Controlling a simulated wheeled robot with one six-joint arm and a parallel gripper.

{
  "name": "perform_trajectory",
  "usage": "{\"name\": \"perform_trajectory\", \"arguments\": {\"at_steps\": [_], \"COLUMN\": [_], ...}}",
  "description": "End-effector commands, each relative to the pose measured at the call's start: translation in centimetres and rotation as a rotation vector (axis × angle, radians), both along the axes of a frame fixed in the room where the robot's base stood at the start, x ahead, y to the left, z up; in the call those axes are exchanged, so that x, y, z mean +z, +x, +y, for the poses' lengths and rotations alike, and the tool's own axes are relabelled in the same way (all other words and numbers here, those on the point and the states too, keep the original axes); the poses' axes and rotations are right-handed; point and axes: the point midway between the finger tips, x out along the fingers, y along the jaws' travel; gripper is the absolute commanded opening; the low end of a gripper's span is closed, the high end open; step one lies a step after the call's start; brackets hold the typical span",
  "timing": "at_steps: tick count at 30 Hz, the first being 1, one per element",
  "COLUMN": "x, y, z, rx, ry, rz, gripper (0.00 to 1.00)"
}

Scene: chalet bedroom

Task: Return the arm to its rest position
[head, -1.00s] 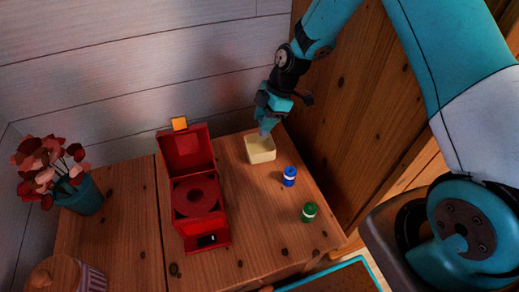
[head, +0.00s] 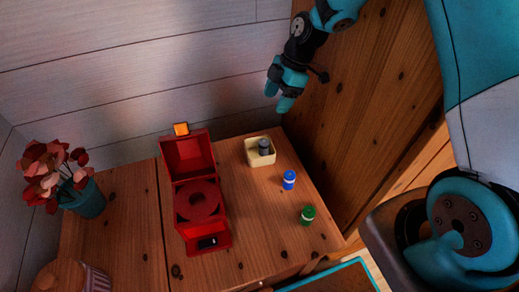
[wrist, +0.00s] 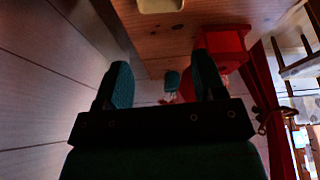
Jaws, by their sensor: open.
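My gripper (head: 277,95) is up in the air above the back right of the wooden cabinet top, beside the wall. In the wrist view its two fingers (wrist: 160,85) stand apart with nothing between them. Below it on the cabinet top is a cream square box (head: 252,160) with a dark grey cylinder (head: 264,147) standing in it. The cream box also shows at the top of the wrist view (wrist: 161,5); the cylinder is not visible there.
An open red box (head: 186,150) holds a red ring. A blue-banded can (head: 289,180) and a green can (head: 308,215) stand to the right. A potted red plant (head: 88,200) is at left. A wooden panel (head: 365,110) rises close beside my arm.

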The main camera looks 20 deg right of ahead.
Motion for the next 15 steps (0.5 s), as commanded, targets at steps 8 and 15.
{"name": "perform_trajectory", "arguments": {"at_steps": [8,15], "x": [2.8,2.9], "y": [0.1,0.1], "z": [-1.1,-1.2], "rx": [0.000,0.000], "ry": [0.001,0.001], "rz": [0.000,0.001], "gripper": [0.64,0.64]}}
